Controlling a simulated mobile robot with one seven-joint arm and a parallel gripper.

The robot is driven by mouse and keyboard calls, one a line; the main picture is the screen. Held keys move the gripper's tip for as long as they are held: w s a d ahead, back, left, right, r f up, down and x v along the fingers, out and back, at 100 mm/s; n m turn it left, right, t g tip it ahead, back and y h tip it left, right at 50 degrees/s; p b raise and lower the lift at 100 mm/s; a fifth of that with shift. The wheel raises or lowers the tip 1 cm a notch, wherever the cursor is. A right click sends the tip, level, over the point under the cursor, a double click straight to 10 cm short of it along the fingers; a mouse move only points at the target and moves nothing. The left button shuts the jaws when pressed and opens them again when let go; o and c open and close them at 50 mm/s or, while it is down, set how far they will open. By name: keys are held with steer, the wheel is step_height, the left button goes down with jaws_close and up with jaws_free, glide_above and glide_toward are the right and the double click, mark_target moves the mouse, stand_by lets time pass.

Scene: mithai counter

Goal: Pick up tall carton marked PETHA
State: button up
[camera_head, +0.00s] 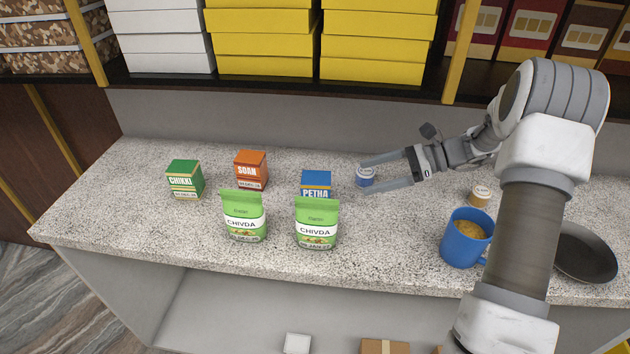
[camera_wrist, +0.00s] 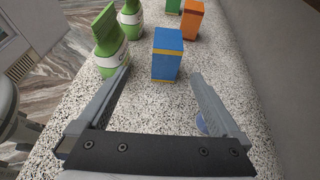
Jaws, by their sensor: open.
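The tall blue carton marked PETHA (camera_head: 316,182) stands upright on the speckled counter, partly hidden behind a green CHIVDA pouch in the head view. In the wrist view the blue carton (camera_wrist: 167,56) stands just beyond the fingertips, roughly centred between them. My gripper (camera_head: 364,175) is open and empty, to the right of the carton and pointing left towards it.
Two green CHIVDA pouches (camera_head: 317,222) (camera_head: 244,216) stand in front. An orange SOAN carton (camera_head: 251,170) and green CHIKKI carton (camera_head: 185,179) stand left. A small blue-and-white tub (camera_head: 365,176) is by the fingers. A blue mug (camera_head: 464,239), a small tan tub (camera_head: 480,196) and dark pan (camera_head: 584,256) are right.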

steer(key=w, duration=0.1)
glide_toward(305, 190)
steer(key=w+a+f, duration=0.2)
steer(key=f, duration=0.1)
steer(key=w+a+f, duration=0.1)
steer(key=a, duration=0.1)
steer(key=shift+f, duration=0.2)
steer(key=shift+x, duration=2.9)
steer(key=c, duration=1.5)
steer(key=shift+w, duration=0.1)
jaws_close()
